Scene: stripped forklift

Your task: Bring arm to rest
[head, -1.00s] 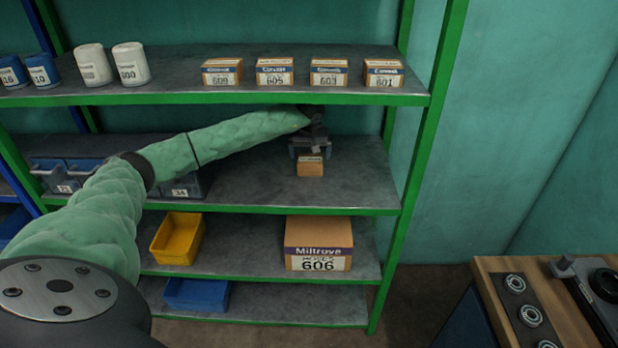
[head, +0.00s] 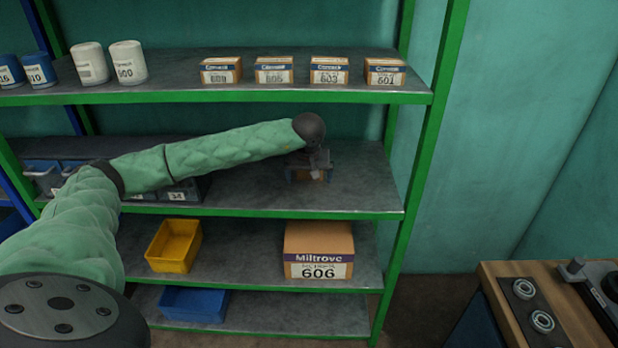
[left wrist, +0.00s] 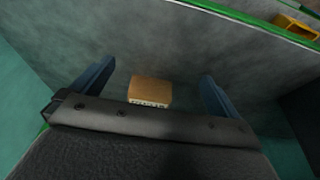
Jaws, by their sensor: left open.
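My left arm, in a green quilted sleeve, comes in from the left in the head view. Its left gripper (head: 309,173) is over the shelf below the top one (head: 365,185), at the right part of that shelf. The gripper is open and empty. A small brown box (left wrist: 150,92) stands on that shelf. In the left wrist view it shows between the two spread blue fingers, with gaps on both sides. In the head view the gripper hides most of the box. My right gripper is not in view.
The top shelf (head: 180,90) above the arm holds several small boxes, white canisters and blue canisters. A yellow bin (head: 174,246), a Miltrove box (head: 319,250) and a blue tray (head: 194,303) are below. A workbench (head: 500,310) stands lower right.

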